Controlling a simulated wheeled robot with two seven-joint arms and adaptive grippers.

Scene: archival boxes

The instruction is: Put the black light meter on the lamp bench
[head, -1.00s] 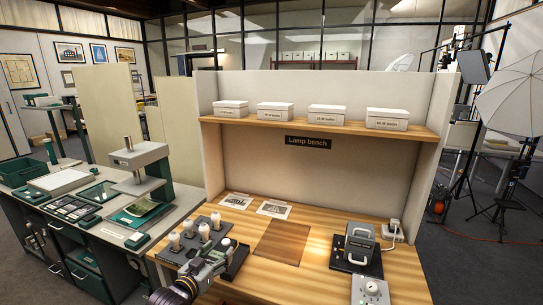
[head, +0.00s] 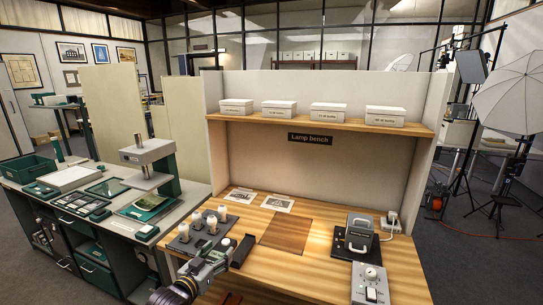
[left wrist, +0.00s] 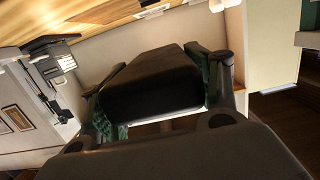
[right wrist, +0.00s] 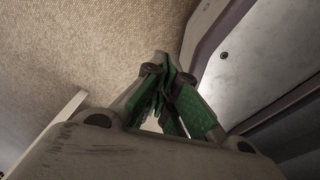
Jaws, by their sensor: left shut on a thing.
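My left gripper (head: 234,252) comes in from the lower left in the head view and is shut on the black light meter (head: 243,250). In the left wrist view the meter (left wrist: 150,85) is a dark block between the green finger pads. It is over the front left part of the wooden lamp bench (head: 320,250), beside the grey bulb mat; I cannot tell its exact height. The lamp bench sign (head: 310,139) is on the back panel. My right gripper (right wrist: 168,95) shows only in the right wrist view, its green fingers together with nothing seen between them.
White bulbs stand on a grey mat (head: 185,240) at the bench's left. A brown panel (head: 286,234) and two printed sheets lie mid-bench. A grey device (head: 360,233) and a dial box (head: 370,283) stand at right. White boxes line the shelf (head: 270,123).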

